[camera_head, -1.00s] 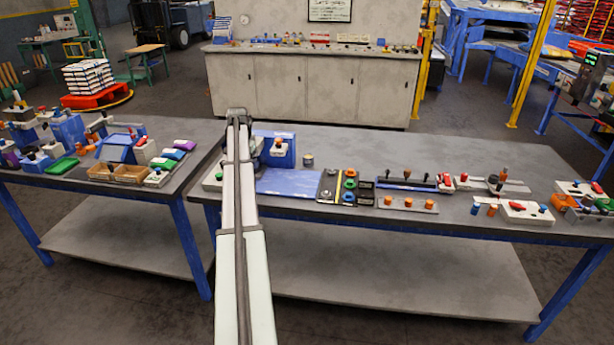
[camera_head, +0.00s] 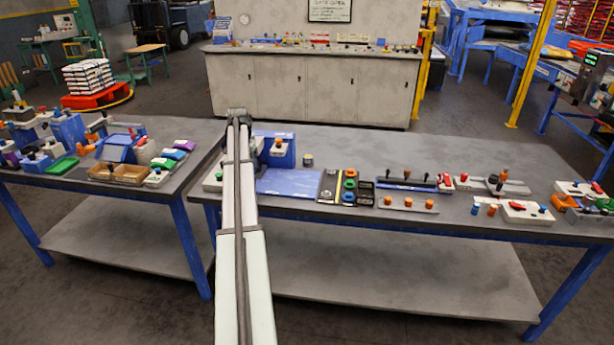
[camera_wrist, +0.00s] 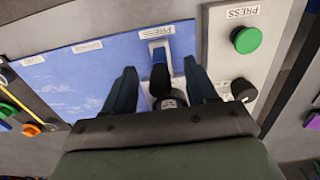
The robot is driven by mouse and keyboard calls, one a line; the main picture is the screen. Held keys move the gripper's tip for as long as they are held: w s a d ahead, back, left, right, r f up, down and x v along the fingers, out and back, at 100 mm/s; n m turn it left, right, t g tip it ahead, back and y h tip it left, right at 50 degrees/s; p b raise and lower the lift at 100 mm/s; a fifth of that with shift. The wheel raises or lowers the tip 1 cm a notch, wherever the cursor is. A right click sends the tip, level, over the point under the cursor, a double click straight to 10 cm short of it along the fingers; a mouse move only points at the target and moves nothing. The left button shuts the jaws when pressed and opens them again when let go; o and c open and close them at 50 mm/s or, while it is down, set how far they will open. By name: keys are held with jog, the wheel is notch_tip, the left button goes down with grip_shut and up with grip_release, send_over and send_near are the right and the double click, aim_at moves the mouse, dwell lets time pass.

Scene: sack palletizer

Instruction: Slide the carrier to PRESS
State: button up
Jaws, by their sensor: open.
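In the wrist view, the blue board (camera_wrist: 75,85) carries a row of white labels, seen upside down. The one at its right end reads PRESS (camera_wrist: 157,32). A small blue-and-white piece with a dark round knob (camera_wrist: 160,50), which looks like the carrier, lies just below that label. My gripper (camera_wrist: 160,85) is open, with one dark finger on each side of this piece; whether they touch it I cannot tell. The gripper body hides the near part. In the head view, the blue board (camera_head: 288,182) shows right of my arm, which hides the gripper and carrier.
Right of the board, a pale panel labelled PRESS (camera_wrist: 220,50) bears a green button (camera_wrist: 246,40) and a black knob (camera_wrist: 243,90). In the head view, a blue block (camera_head: 278,152) stands behind the board. Several fixtures with knobs line the table (camera_head: 430,150) to the right.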

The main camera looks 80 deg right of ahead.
jog(key=shift+r, duration=0.2)
jog(key=shift+r, duration=1.95)
jog(key=shift+r, duration=0.15)
jog(key=shift+r, duration=1.65)
